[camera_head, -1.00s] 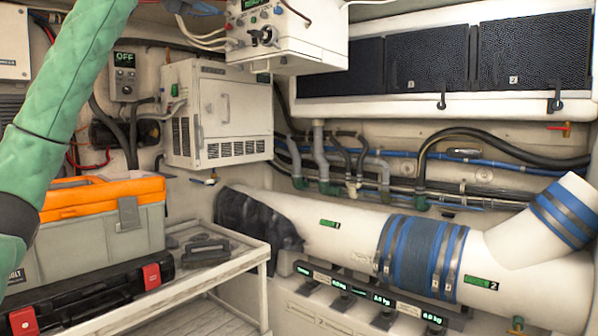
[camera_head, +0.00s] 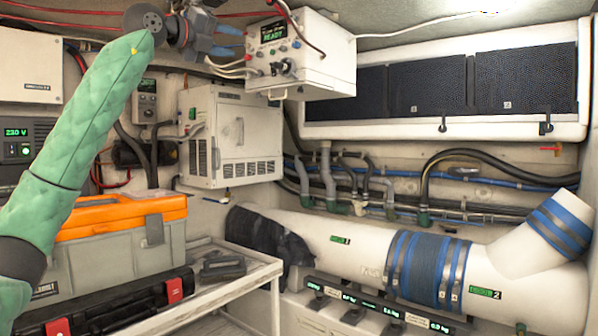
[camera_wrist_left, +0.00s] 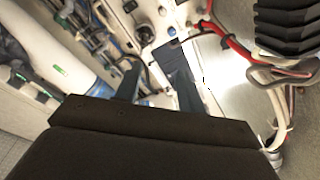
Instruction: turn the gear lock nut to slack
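My left arm rises from the left in the head view. Its gripper (camera_head: 240,41) is near the ceiling, left of a white control box (camera_head: 315,58) and apart from it. The two fingers look spread with nothing between them. In the left wrist view the fingers of this gripper (camera_wrist_left: 155,82) point toward the white box, whose knobs show at the top. The box has a green-lit display (camera_head: 273,32), small knobs and a dark lever (camera_head: 287,67) on its front. I cannot make out for certain which part is the gear lock nut. My right gripper is not in view.
Red and white cables (camera_wrist_left: 235,40) hang close to the left gripper. A vented white cabinet (camera_head: 232,138) is below it. An orange-lidded toolbox (camera_head: 120,215) stands on a bench at left. A large white duct (camera_head: 355,240) runs along the right. The middle air space is free.

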